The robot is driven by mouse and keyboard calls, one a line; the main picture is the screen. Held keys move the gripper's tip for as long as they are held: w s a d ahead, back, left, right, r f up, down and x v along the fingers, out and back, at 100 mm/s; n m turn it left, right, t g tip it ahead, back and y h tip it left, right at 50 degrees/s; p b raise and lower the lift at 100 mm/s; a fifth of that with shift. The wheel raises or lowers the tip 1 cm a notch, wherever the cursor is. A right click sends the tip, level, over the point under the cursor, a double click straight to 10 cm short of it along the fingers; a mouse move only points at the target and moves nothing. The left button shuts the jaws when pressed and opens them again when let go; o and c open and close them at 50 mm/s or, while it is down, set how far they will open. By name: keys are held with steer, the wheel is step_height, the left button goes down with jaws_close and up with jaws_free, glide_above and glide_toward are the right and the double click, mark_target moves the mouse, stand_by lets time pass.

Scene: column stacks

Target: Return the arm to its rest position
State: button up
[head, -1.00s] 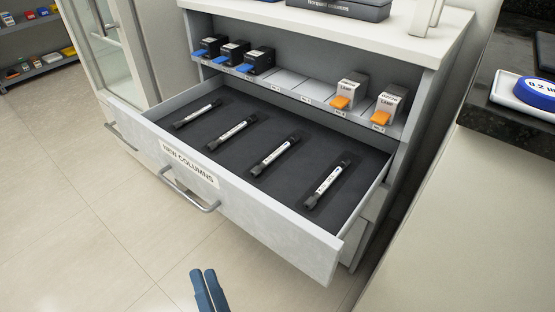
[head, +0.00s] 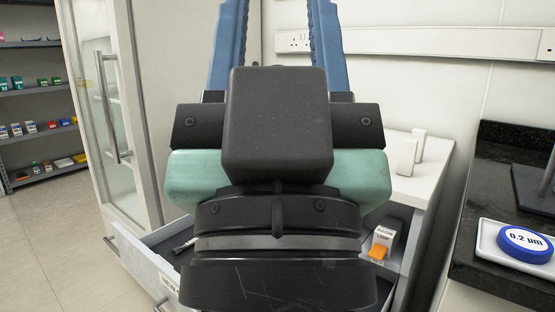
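My gripper (head: 278,28) is raised close in front of the head camera and points up. Its two blue fingers stand wide apart with only wall showing between them, so it is open and empty. Their tips run out of the top of the view. My dark wrist and green-sided hand fill the middle of the picture.
Behind my arm, the drawer (head: 140,262) stands open, mostly hidden, with part of one column (head: 184,246) showing. A glass-door cabinet (head: 108,110) is left. A dark counter with a blue 0.2 µm disc (head: 525,241) is right.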

step_height(320, 180, up, 38)
steer(key=p, duration=3.7)
steer(key=shift+p, duration=0.35)
